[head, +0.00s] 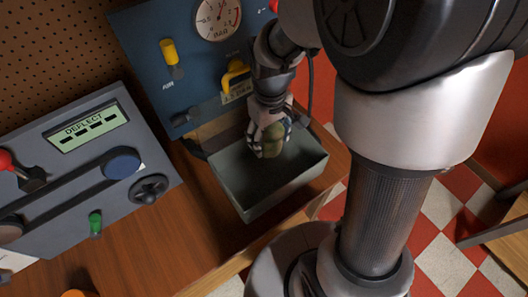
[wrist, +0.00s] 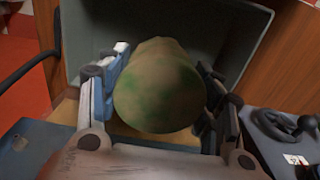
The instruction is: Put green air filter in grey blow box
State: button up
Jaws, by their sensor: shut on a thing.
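The green air filter (head: 270,145) is a rounded, mottled green-brown piece. It is held between the fingers of my gripper (head: 268,130), which is shut on it. The wrist view shows the filter (wrist: 157,90) large, with a gripper finger on each side. The grey blow box (head: 240,200) is an open-topped bin at the table's edge. The filter and fingertips appear over the box's opening, near its back side. I cannot tell whether the filter touches the box floor. The box wall (wrist: 245,30) shows behind the filter in the wrist view.
A blue panel with a pressure gauge (head: 217,18) and yellow handles (head: 236,75) stands behind the box. A grey console with a DEFLECT display (head: 86,126) is at left. Bare wooden table (head: 160,235) lies in front of it; checkered floor lies to the right.

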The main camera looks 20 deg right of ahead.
notch_tip(320, 180, down, 16)
jog(key=b, duration=0.4)
jog(key=shift+w+r, duration=0.1)
jog(key=shift+r, duration=0.05)
jog(key=o, duration=1.1)
